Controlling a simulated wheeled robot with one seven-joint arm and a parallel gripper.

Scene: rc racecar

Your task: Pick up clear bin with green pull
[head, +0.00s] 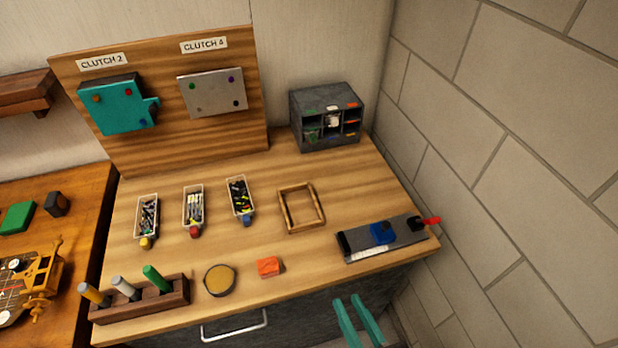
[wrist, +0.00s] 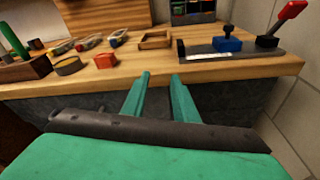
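A dark grey organiser (head: 326,141) stands at the back right of the bench. A small green piece shows in its lower left compartment, at what looks like a bin front (head: 311,135); it is too small to tell if this is the clear bin with green pull. Three clear bins lie on the bench, with a yellow pull (head: 146,243), a red pull (head: 195,232) and a blue pull (head: 248,219). My gripper (head: 354,301), with teal fingers, is open and empty in front of the bench edge, far from the organiser. It also shows in the wrist view (wrist: 161,76).
A wooden frame (head: 284,212) lies mid-bench. A grey fixture (head: 361,243) with a blue block and red handle is at the right front. An orange block (head: 268,267), round tin (head: 220,280) and tool rack (head: 140,305) line the front. A wall stands at right.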

